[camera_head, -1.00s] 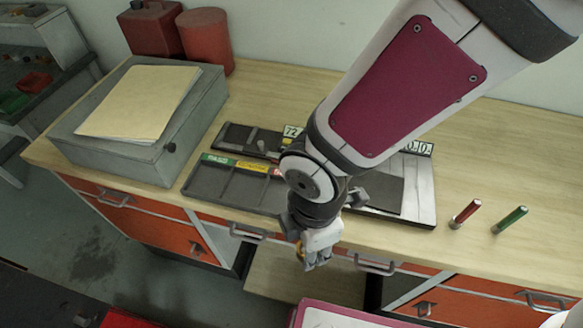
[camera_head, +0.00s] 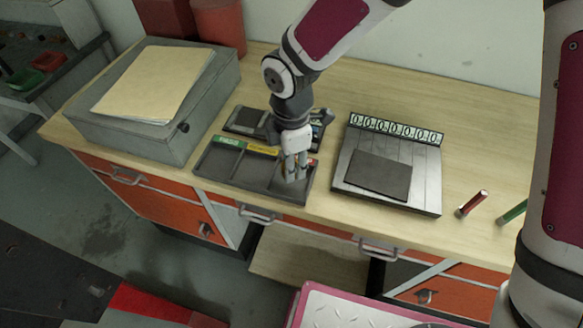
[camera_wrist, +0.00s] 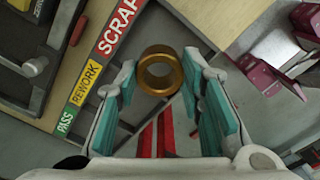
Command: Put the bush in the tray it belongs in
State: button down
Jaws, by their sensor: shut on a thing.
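The bush (camera_wrist: 160,70) is a short brass-coloured ring, seen in the wrist view between the tips of my gripper's teal-padded fingers. My gripper (camera_head: 294,176) is shut on it. In the head view the gripper points down over the right-hand compartment of the dark sorting tray (camera_head: 218,172); I cannot make out the bush there or judge its height exactly. The tray has a green label (camera_head: 231,142), a yellow label (camera_head: 263,150) and a red label partly hidden by my gripper. The wrist view reads them as PASS (camera_wrist: 66,122), REWORK (camera_wrist: 86,80) and SCRAP (camera_wrist: 118,27).
A dark device (camera_head: 246,120) stands behind the tray, partly covered by my arm. A plate with a number strip (camera_head: 396,128) lies to the right, then a red pin (camera_head: 472,204) and a green pin (camera_head: 514,211). A grey box (camera_head: 140,125) with papers stands left.

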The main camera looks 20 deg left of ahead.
jog(key=f, duration=0.2)
jog(key=shift+s+f+p, duration=0.2)
jog(key=shift+f+p, duration=0.1)
jog(key=shift+p, duration=0.1)
jog(key=shift+w+f, duration=0.15)
jog(key=shift+f, duration=0.25)
jog(key=shift+f, duration=0.2)
jog(key=c, duration=1.3)
grip_release()
jog(key=shift+c, duration=0.2)
notch_tip(320, 180, up, 12)
jog(key=b, duration=0.1)
jog(key=shift+r, duration=0.2)
